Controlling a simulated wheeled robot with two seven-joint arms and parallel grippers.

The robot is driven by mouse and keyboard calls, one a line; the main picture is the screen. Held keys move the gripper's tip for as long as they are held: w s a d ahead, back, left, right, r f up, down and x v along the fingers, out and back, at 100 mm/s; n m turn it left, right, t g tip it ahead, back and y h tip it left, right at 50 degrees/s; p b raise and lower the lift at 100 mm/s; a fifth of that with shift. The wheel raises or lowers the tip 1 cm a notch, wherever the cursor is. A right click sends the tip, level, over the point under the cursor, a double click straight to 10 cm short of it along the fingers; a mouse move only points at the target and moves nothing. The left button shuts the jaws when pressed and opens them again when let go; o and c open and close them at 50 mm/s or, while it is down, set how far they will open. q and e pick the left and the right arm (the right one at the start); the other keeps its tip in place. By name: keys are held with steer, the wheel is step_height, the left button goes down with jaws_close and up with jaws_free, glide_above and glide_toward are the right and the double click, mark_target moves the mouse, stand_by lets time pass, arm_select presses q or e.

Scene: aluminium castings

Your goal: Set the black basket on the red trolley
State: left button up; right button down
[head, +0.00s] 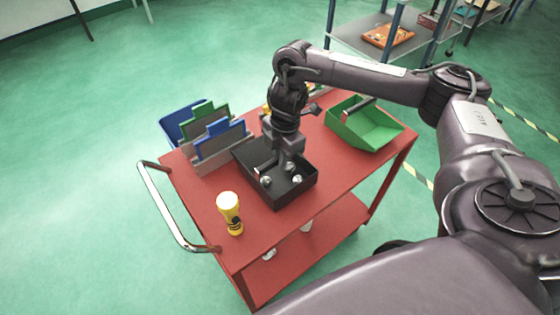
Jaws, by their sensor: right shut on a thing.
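The red trolley (253,227) stands in the middle of the head view, with a metal push handle on its left side. The black basket (279,195) is at the trolley's top, between the coloured boards and the green scoop. It holds a few shiny metal castings (297,180). My right gripper (283,160) reaches down at the basket from above and is shut on it; the fingertips are partly hidden. I cannot tell whether the basket's underside touches the trolley top. My left gripper is not in view.
Blue and green boards in a grey holder (212,166) stand at the left edge. A green scoop-like bin (364,128) lies at the right. A grey shelf (362,36) stands behind.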

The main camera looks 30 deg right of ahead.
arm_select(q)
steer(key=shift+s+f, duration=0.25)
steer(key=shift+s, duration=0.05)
arm_select(e)
steer(key=shift+f, duration=0.45)
steer(key=c, duration=1.5)
jaws_free()
steer(key=shift+f, duration=0.15)
steer(key=shift+o, duration=0.2)
